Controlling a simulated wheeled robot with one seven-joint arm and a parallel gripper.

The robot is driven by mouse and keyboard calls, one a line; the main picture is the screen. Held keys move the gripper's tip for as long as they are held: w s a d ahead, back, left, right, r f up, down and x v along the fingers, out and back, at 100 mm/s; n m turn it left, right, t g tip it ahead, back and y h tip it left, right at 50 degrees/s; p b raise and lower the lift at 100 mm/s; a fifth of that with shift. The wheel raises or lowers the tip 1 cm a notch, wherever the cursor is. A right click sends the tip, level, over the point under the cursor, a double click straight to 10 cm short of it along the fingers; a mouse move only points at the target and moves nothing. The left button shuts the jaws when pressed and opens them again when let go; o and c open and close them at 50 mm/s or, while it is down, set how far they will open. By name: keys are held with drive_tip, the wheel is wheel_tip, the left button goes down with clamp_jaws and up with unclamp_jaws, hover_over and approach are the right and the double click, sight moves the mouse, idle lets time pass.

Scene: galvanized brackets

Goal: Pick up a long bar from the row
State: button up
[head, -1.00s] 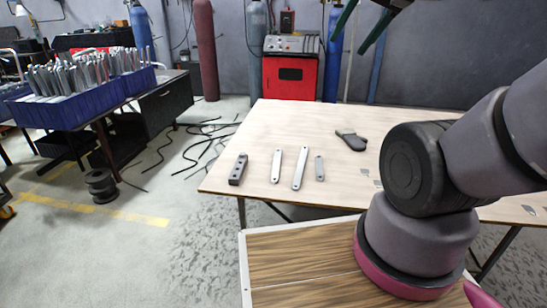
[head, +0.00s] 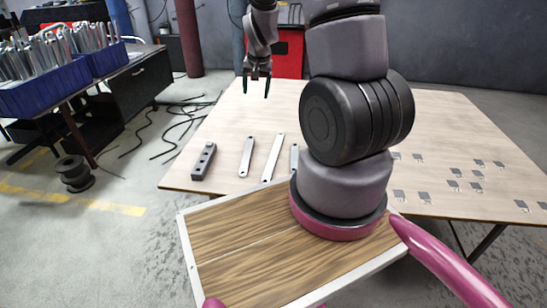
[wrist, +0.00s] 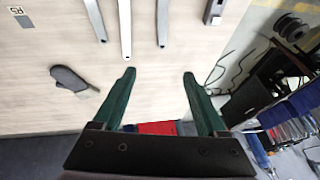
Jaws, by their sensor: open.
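A row lies on the pale table: a dark grey block with holes (head: 204,162) at the left, a light bar (head: 247,157), a longer light bar (head: 273,158), and a bar (head: 294,157) partly hidden by my arm. My gripper (head: 256,86) is open and empty, pointing down above the table beyond the row. In the wrist view, my open fingers (wrist: 159,75) are apart from the pieces. The longer bar (wrist: 125,30), the other bars (wrist: 162,22) (wrist: 96,20) and the dark block (wrist: 215,12) reach in from the top edge there, partly cut off.
A dark mitt-shaped object (wrist: 70,80) lies on the table (head: 215,128). Flat grey pieces (head: 455,180) lie at the table's right. A red machine (head: 289,55) stands behind it. Blue bins (head: 40,95) of metal parts stand at left. Cables lie on the floor.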

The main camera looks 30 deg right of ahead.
drive_tip(key=g+h, duration=0.1)
drive_tip(key=h, duration=0.1)
approach(274, 155)
drive_tip(key=shift+w+d+f, duration=0.15)
drive_tip(key=shift+d+f, duration=0.3)
drive_tip(key=shift+f, duration=0.4)
drive_tip(key=shift+a+x, duration=0.15)
drive_tip(key=shift+x, duration=1.4)
drive_tip(key=shift+a+x, duration=0.1)
drive_tip(key=shift+x, duration=1.5)
drive_tip(key=shift+w, duration=0.15)
clamp_jaws()
